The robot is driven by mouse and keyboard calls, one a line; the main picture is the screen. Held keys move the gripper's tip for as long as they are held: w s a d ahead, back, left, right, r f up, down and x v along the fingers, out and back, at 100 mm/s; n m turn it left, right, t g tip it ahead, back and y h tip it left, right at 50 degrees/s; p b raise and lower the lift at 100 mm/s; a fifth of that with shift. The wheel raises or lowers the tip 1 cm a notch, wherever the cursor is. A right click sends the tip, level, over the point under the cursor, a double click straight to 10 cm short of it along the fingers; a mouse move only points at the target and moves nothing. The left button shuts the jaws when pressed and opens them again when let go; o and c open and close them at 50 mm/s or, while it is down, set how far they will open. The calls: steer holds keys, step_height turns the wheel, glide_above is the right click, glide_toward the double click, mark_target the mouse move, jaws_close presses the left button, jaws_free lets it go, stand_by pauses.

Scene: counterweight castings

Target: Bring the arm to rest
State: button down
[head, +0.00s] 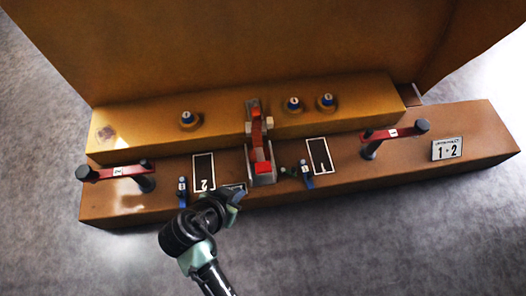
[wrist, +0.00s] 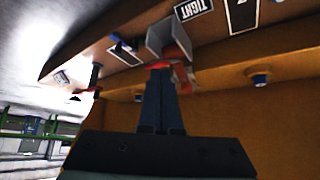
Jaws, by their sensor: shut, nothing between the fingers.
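My gripper (head: 236,194) is at the front edge of the brown bench (head: 360,172) in the head view, below and left of the red lever (head: 257,135) in its metal bracket. In the wrist view my gripper's two dark fingers (wrist: 160,72) lie together with nothing between them. The red lever (wrist: 181,76) shows just past the fingertips there, partly hidden by them. Whether the fingertips touch it, I cannot tell. My arm reaches up from the bottom of the head view and is bent at the wrist.
A red handle stands at the left (head: 115,172) and another at the right (head: 393,133). Several blue-topped knobs (head: 187,119) sit on the raised ledge (head: 225,105). Small blue levers (head: 182,190) flank the bracket. Grey floor (head: 400,245) in front is clear.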

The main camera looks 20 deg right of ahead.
stand_by(0.8)
steer(key=w+a+r+n+t+y+p, duration=0.1)
steer(key=w+r+t, duration=0.2)
steer(key=w+r, duration=0.55)
steer(key=w+a+r+n+t+y+p, duration=0.15)
steer(key=w+r+t, duration=0.3)
steer(key=r, duration=0.75)
steer(key=w+a+r+n+t, duration=0.1)
steer(key=w+r+t, duration=0.1)
steer(key=r, duration=0.8)
steer(key=w+r+n+t, duration=0.2)
steer(key=r+t, duration=0.1)
steer(key=r, duration=0.6)
steer(key=s+r+n+t+y+p, duration=0.15)
steer(key=s+r+t, duration=0.3)
steer(key=r, duration=0.75)
steer(key=s+a+r+n+t+y+p, duration=0.1)
steer(key=s+r+n+t, duration=0.15)
steer(key=s+r, duration=0.6)
steer(key=s+r+n+t+y+p, duration=0.15)
steer(key=r+t, duration=0.25)
steer(key=r, duration=1.1)
step_height(320, 180, up, 37)
steer(key=p, duration=3.7)
steer(key=shift+s+a, duration=0.2)
steer(key=shift+s, duration=0.15)
steer(key=shift+g+h, duration=0.25)
